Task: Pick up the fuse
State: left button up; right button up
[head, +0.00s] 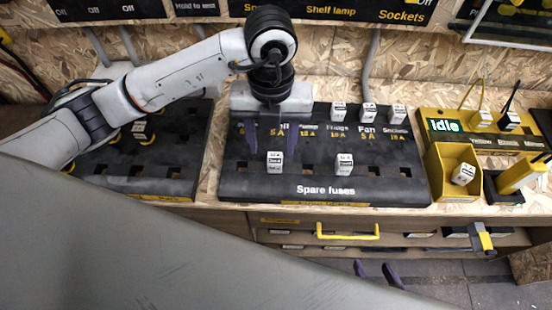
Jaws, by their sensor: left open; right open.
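A white fuse (275,162) stands upright in the front row of the black "Spare fuses" board (232,187). A second white fuse (344,164) stands to its right in the same row. My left gripper (265,148) points down over the left part of the board, open, with its dark fingers just behind and above the first fuse. Nothing shows between the fingers. Whether a finger touches that fuse I cannot tell. My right gripper (377,271) is open and empty low in the picture, in front of the drawers; only its fingertips show.
Several more fuses (368,112) stand in the board's back row. At right are a yellow bin (441,182) holding a white block (463,174) and a yellow tester panel (445,143) reading "Idle". A second black board (177,160) lies left. A yellow-handled drawer (348,235) is below.

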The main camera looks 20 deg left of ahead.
aim_at(275, 160)
pick_arm(q)
jog(key=f, duration=0.7)
jog(key=shift+w+d+f+p, duration=0.15)
jog(key=shift+d+f+p, duration=0.1)
jog(key=shift+p, duration=0.05)
jog(key=c, duration=1.1)
